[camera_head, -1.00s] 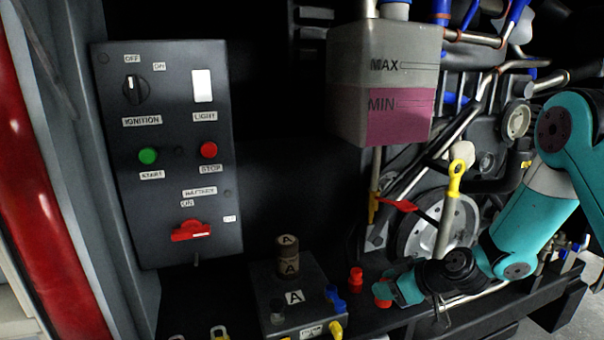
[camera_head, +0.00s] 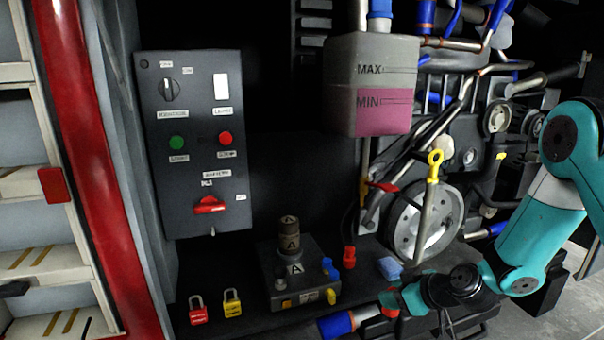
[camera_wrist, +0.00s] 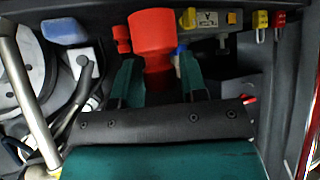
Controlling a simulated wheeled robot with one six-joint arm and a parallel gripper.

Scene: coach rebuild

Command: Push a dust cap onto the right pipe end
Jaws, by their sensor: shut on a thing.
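My gripper (camera_head: 402,298) is shut on a red dust cap (camera_head: 388,304), low over the front of the shelf. In the wrist view the cap (camera_wrist: 152,32) sticks out ahead of the two teal fingers of my gripper (camera_wrist: 158,72), its wide end away from me. A second red cap (camera_head: 349,257) stands on the shelf behind; it also shows in the wrist view (camera_wrist: 122,38). Which end is the right pipe end is unclear.
A dark block with stacked "A" pieces (camera_head: 290,245) and red (camera_head: 198,312) and yellow (camera_head: 232,303) padlocks stand left. A blue pad (camera_head: 390,268) lies behind my gripper. The pulley (camera_head: 425,222) and yellow-ringed dipstick (camera_head: 434,165) rise beyond. The MAX/MIN tank (camera_head: 370,85) hangs above.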

